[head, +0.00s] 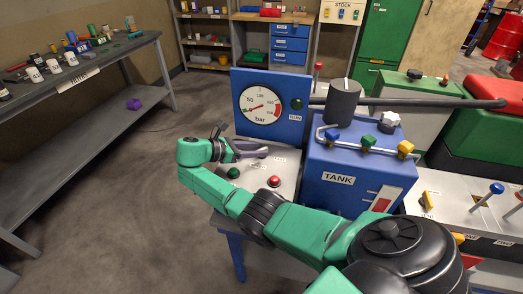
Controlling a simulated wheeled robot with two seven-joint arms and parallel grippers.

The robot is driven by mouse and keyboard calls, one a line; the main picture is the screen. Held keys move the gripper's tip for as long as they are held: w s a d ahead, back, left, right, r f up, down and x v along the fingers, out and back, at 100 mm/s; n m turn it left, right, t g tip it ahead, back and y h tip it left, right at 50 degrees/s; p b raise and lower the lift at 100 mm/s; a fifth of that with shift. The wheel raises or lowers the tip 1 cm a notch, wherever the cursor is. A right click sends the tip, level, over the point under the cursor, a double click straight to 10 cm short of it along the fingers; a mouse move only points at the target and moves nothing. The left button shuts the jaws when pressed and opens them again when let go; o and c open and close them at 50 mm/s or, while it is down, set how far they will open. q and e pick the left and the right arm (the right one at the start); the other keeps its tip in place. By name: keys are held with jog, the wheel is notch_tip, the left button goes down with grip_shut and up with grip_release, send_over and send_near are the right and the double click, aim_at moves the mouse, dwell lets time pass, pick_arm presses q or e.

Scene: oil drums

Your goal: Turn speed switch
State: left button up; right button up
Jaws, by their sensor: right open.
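My right arm comes in from the lower right, and its gripper (256,150) is over the light control panel (285,190), in front of the blue gauge box. The gripper is open, with no object visible between its fingers. A green button (233,173) and a red button (275,181) are on the panel just below it. The panel labels are too small to read, and I cannot tell which control is the speed switch. A yellow switch (428,201) is on a second grey panel at the right. My left gripper is not in view.
The blue gauge box (240,130) reads in bar. The blue tank (345,185) has a dark cylinder, a white knob and coloured valves on top, right of the gripper. A long grey bar (415,103) passes behind it. A shelf table (85,80) stands left; floor between is clear.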

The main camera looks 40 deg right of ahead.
jog(key=b+v, duration=0.2)
jog(key=v, duration=0.9)
jog(key=shift+a+r+b, duration=0.1)
jog(key=shift+a+b, duration=0.25)
